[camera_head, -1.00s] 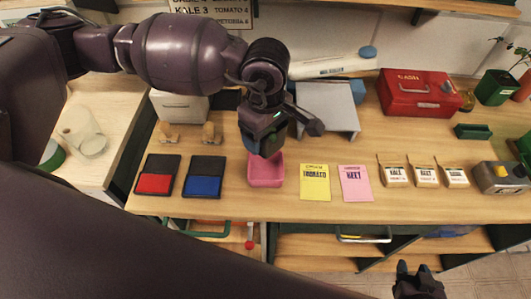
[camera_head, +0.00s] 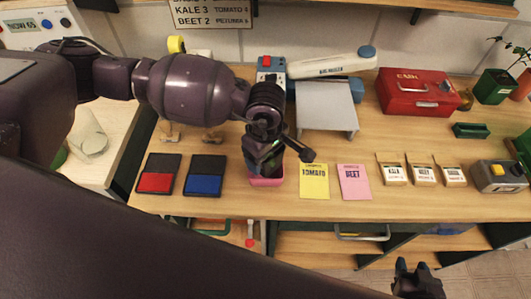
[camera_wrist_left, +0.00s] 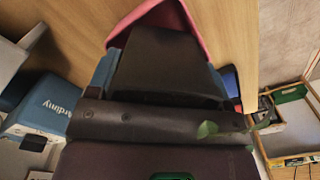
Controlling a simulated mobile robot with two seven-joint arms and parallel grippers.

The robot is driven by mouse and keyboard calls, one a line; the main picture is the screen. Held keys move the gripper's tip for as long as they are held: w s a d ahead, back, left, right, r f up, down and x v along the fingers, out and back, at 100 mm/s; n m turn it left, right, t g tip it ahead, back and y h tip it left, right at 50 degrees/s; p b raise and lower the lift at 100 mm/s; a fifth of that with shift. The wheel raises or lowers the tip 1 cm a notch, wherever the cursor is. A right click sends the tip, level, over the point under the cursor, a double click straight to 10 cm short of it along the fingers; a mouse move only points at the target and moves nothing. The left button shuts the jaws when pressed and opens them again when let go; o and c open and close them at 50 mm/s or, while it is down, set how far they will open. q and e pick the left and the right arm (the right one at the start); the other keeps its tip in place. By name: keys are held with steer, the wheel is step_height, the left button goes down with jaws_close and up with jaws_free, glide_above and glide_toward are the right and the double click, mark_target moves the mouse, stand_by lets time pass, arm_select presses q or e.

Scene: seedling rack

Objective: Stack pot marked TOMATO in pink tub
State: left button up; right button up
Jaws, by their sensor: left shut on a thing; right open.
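The pink tub (camera_head: 267,182) stands near the table's front edge, right of the blue pad. Its pink rim also shows at the top of the left wrist view (camera_wrist_left: 186,20). My left gripper (camera_head: 264,160) is at the tub's mouth and covers most of it. It is shut on a bluish pot (camera_wrist_left: 104,72), mostly hidden behind the dark gripper parts. Small green leaves (camera_wrist_left: 207,130) show beside the gripper. I cannot read any marking on the pot, nor tell whether it touches the tub's floor. My right gripper (camera_head: 416,268) is open and empty at the bottom edge.
A yellow TOMATO card (camera_head: 314,182) and a pink BEET card (camera_head: 354,182) lie right of the tub. Red (camera_head: 155,182) and blue (camera_head: 203,185) pads lie left. A grey stand (camera_head: 327,108) is behind. Seed packets (camera_head: 422,174) and a red cash box (camera_head: 415,93) are further right.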

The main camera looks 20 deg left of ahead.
arm_select(q)
steer(key=shift+f+b, duration=0.55)
steer(key=shift+b, duration=0.15)
arm_select(e)
steer(key=shift+f, duration=0.6)
arm_select(q)
steer(key=shift+f, duration=0.1)
arm_select(e)
steer(key=shift+w, duration=0.1)
arm_select(q)
steer(key=o, duration=1.1)
arm_select(e)
steer(key=shift+w+a+r, duration=0.1)
steer(key=shift+w+r, duration=0.2)
